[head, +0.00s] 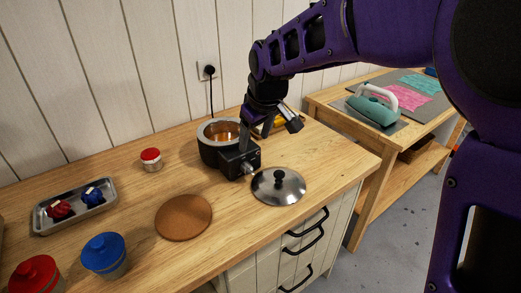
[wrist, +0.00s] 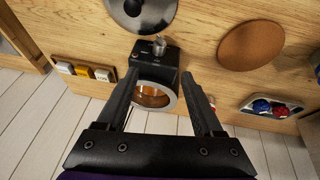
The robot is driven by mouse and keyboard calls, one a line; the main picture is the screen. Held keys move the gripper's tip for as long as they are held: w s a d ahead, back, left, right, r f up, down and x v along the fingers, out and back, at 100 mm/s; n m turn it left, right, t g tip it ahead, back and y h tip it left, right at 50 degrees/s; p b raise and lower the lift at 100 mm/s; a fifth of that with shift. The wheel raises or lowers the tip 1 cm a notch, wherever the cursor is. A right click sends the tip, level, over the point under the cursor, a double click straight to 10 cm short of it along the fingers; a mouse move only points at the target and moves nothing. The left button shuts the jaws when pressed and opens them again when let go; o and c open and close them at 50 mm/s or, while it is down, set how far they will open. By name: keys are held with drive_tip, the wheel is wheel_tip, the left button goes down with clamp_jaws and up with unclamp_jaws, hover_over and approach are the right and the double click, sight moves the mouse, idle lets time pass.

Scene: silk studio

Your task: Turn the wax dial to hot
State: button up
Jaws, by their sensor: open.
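The wax pot (head: 206,152) stands on the wooden counter, with amber wax inside its pale rim. A black control box (head: 233,165) is on its front side, with a small metallic dial (head: 248,168) on the front face. In the wrist view, the dial (wrist: 160,47) sticks out from the box (wrist: 152,62), beyond my fingertips. The dial's setting is too small to read. My gripper (head: 270,138) is open and empty, pointing down over the pot's right side. In the wrist view, my gripper (wrist: 162,78) has its fingers apart, with the pot (wrist: 168,99) showing between them.
A metal lid (head: 290,188) lies right of the box, near the counter's front edge. A brown round mat (head: 183,217) lies in front. A tray (head: 110,211), a red-topped jar (head: 152,163) and larger red and blue jars are left. Blocks (wrist: 84,71) lie beside the pot.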

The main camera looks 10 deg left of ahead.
sight(248, 166)
drive_tip(key=x, duration=1.5)
drive_tip(key=shift+f, duration=0.1)
drive_tip(key=shift+d, duration=0.1)
drive_tip(key=shift+c, duration=0.2)
clamp_jaws()
